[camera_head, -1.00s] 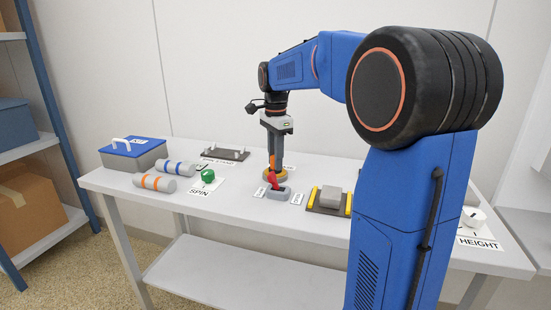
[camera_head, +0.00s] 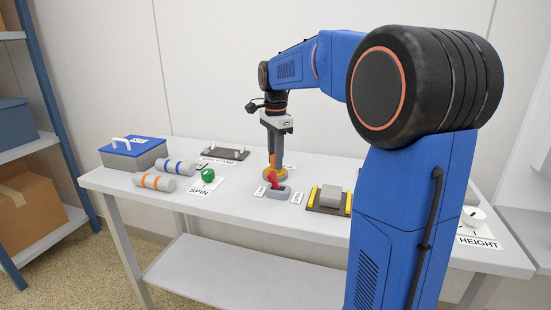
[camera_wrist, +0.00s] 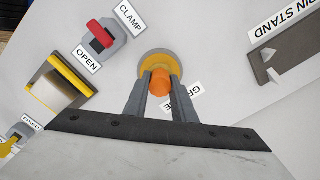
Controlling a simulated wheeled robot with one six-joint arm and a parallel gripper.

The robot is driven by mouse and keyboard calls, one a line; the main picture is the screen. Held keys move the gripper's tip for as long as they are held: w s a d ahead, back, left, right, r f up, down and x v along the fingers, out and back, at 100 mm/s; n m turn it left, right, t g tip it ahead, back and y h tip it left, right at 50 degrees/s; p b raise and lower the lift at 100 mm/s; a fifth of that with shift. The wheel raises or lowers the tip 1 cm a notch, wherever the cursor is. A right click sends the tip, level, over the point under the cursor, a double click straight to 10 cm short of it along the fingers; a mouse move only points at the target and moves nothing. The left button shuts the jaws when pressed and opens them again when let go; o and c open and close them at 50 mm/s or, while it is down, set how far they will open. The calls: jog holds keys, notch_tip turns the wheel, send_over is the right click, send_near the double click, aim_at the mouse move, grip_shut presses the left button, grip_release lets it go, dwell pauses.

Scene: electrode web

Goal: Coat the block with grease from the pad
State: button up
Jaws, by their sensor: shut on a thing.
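My gripper (camera_wrist: 160,90) is shut on a rounded orange piece (camera_wrist: 160,82), of which mainly the top shows. The piece is over the middle of the round yellow pad (camera_wrist: 146,67), which has a grey rim; I cannot tell for sure whether they touch. A label beside the pad is partly hidden by a finger. In the head view my gripper (camera_head: 274,160) points straight down, behind the red-levered clamp. A grey block (camera_head: 331,195) sits between yellow strips on a dark base, right of the clamp; this holder's yellow strip (camera_wrist: 70,76) also shows in the wrist view.
The clamp (camera_wrist: 102,38) has CLAMP and OPEN labels. A dark pin stand (camera_head: 225,153) lies at the back left. A green knob (camera_head: 207,175) marked SPIN, banded cylinders (camera_head: 154,182) and a blue-lidded box (camera_head: 131,153) stand left. A HEIGHT dial (camera_head: 473,217) is at right.

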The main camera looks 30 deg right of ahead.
jog(key=shift+r, duration=3.45)
